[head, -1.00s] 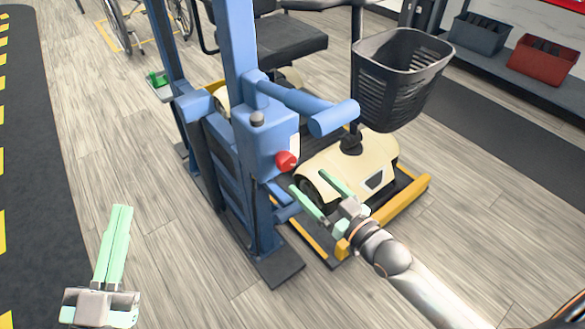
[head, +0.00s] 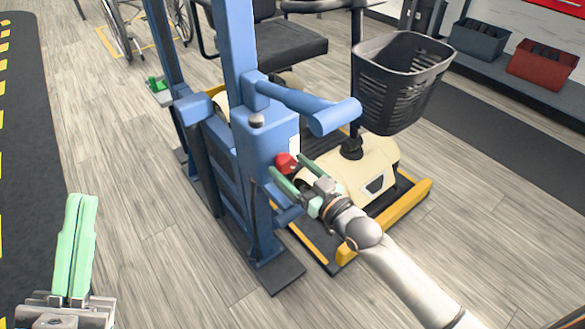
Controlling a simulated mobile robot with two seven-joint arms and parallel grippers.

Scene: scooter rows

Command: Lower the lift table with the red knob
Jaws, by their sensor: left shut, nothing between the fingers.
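The red knob (head: 285,162) sits on the front face of a box on the blue lift column (head: 262,130). My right gripper (head: 283,176) is open, its two green fingers apart, with the tips at the lower edge of the knob. I cannot tell whether they touch it. The lift table (head: 408,208), with yellow edges, lies low near the floor under a cream scooter (head: 365,170). My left gripper (head: 82,198) is shut and empty, over the floor at the lower left, far from the lift.
A blue handle bar (head: 305,107) juts out above the knob. The scooter's dark basket (head: 398,85) hangs to the right. The column's dark foot (head: 275,277) rests on the floor. Wood floor left of the lift is clear. Grey and red bins (head: 540,62) stand on a shelf.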

